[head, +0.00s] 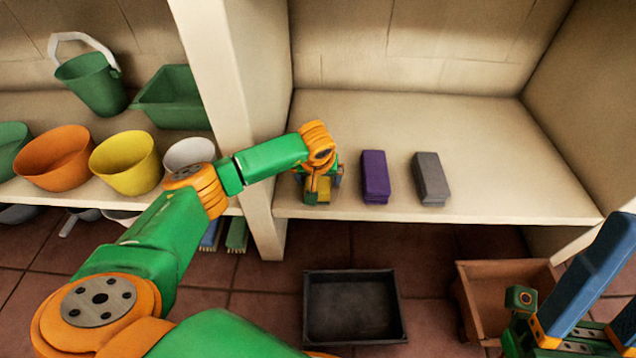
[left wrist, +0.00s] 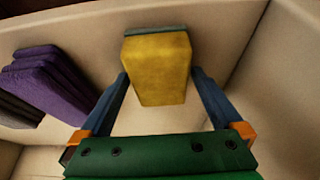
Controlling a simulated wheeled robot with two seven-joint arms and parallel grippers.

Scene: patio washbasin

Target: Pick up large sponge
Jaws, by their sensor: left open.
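A yellow sponge (left wrist: 158,68) with a dark green layer on its far end sits between the two blue fingers of my left gripper (left wrist: 160,95) in the left wrist view. The fingers are apart, with a gap to the sponge on each side. In the head view my left gripper (head: 320,187) is over the shelf and hides most of the yellow sponge (head: 323,186). My right gripper (head: 600,275) shows partly at the lower right edge, away from the shelf; its opening is unclear.
A purple block (head: 375,175) and a grey block (head: 431,178) lie right of my left gripper on the shelf (head: 490,150). A white post (head: 235,100) stands to its left. Bowls and buckets fill the left shelf. A black tray (head: 355,306) and a brown crate (head: 500,280) are below.

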